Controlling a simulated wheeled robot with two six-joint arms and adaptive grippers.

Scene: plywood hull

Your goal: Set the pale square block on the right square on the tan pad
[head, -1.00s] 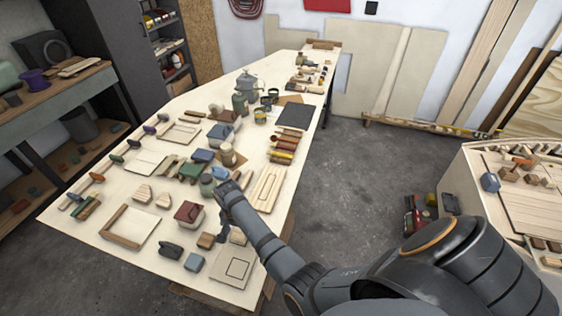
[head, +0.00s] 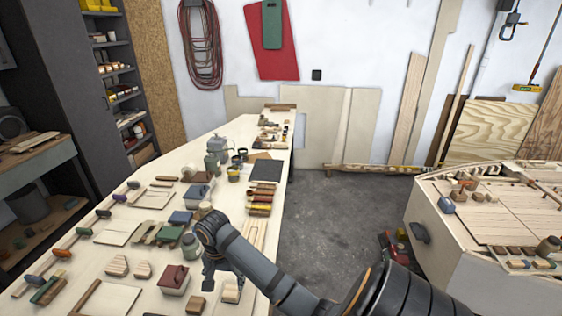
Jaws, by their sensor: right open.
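My right gripper (head: 209,282) hangs at the end of the arm that comes in from the lower right. It points down over the near part of the plywood bench, and its jaws are open, with nothing visible between them. A pale wooden block (head: 231,292) lies just right of the gripper, near the bench's right edge. It looks like the pale square block, but is too small to be sure. The tan pad with its marked squares cannot be made out; the bench's nearest part is cut off below. My left gripper is out of view.
A red lidded box (head: 174,279) stands left of the gripper, with a brown block (head: 197,305) in front. Many small parts crowd the bench (head: 228,133). Open floor (head: 335,220) lies to the right, before a second worktop (head: 480,225).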

